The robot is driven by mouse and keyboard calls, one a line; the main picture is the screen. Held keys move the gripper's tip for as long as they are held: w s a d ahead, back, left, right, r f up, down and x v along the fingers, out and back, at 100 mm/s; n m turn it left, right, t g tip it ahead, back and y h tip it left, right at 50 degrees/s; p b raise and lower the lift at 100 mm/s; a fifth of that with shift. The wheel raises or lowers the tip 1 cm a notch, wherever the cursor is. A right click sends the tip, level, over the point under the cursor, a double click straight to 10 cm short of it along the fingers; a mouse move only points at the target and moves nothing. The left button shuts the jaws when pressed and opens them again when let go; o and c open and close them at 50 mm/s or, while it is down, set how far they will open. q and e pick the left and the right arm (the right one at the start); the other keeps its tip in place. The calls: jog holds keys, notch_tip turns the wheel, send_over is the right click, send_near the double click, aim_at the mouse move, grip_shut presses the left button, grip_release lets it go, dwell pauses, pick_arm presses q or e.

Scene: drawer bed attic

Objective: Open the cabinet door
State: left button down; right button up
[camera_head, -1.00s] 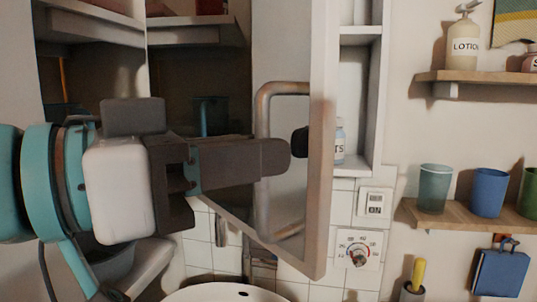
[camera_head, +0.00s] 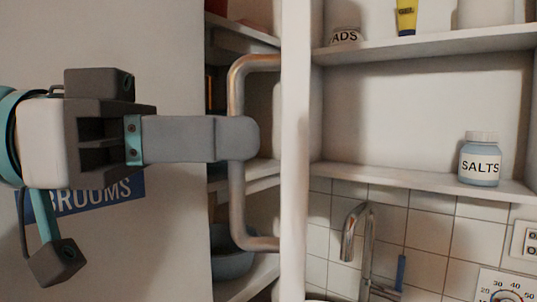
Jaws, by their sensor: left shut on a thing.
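The cabinet door (camera_head: 294,150) stands swung open and shows nearly edge-on, its pale edge upright in the middle of the view. My left gripper (camera_head: 240,138) comes in from the left and is shut on the upright part of the handle, about midway up. Its near finger hides part of the bar. The cabinet interior (camera_head: 420,115) is exposed to the right of the door, with white shelves. My right gripper is not in view.
On the shelves are a salts bottle (camera_head: 480,160), a yellow tube (camera_head: 406,17) and a jar marked "ADS" (camera_head: 346,36). Below are a faucet (camera_head: 358,235), wall tiles and a dial (camera_head: 505,288). A blue "BROOMS" sign (camera_head: 95,198) is on the pale surface at left.

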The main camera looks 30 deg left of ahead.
pick_arm(q)
jog(key=shift+a+r, duration=0.15)
jog(key=shift+a, duration=0.2)
jog(key=c, duration=1.3)
grip_release()
jog(key=shift+w, duration=0.1)
jog(key=shift+c, duration=0.2)
jog(key=shift+o, duration=0.9)
jog(key=shift+w+a+f, duration=0.1)
jog(key=shift+w+f, duration=0.1)
jog(key=shift+w, duration=0.2)
notch_tip(320, 180, up, 20)
jog(key=p, duration=1.4)
jog(key=shift+s, duration=0.4)
